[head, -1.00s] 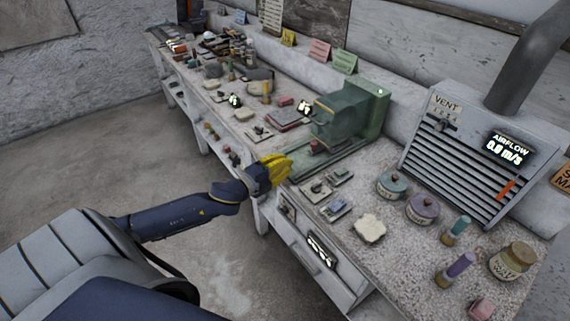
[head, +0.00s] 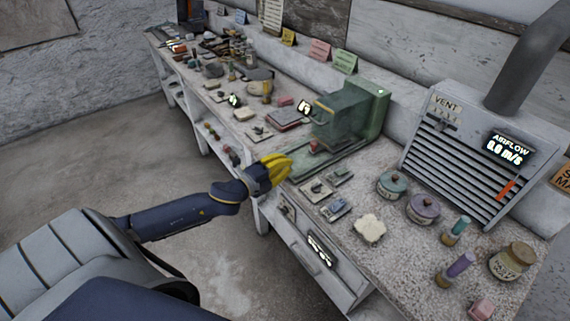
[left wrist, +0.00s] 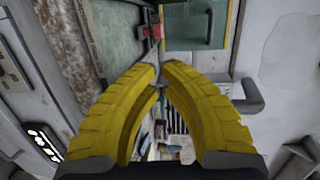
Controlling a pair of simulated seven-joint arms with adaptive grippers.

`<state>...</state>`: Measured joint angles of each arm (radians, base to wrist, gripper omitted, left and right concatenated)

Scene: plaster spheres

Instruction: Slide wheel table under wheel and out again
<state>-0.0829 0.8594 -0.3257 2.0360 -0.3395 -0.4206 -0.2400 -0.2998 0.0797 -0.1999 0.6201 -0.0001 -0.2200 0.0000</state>
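The green grinding machine (head: 374,108) stands on the bench with a clear, green-tinted guard (head: 341,113) in front. The wheel behind the guard cannot be made out. The low green wheel table (head: 325,166) runs along the machine's front, with a small red piece (head: 313,146) near it. The red piece also shows in the left wrist view (left wrist: 152,30). My left gripper (head: 288,166) is at the bench's front edge, by the table's near end. In the left wrist view its yellow fingertips (left wrist: 160,72) are close together; a grip on anything is unclear. My right gripper is out of view.
Small metal parts (head: 318,189), lidded jars (head: 391,184) and a pale lump (head: 369,228) lie to the right of the machine. A vent box (head: 465,150) stands at the back right. Books (head: 288,118) and many small items fill the bench to the left.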

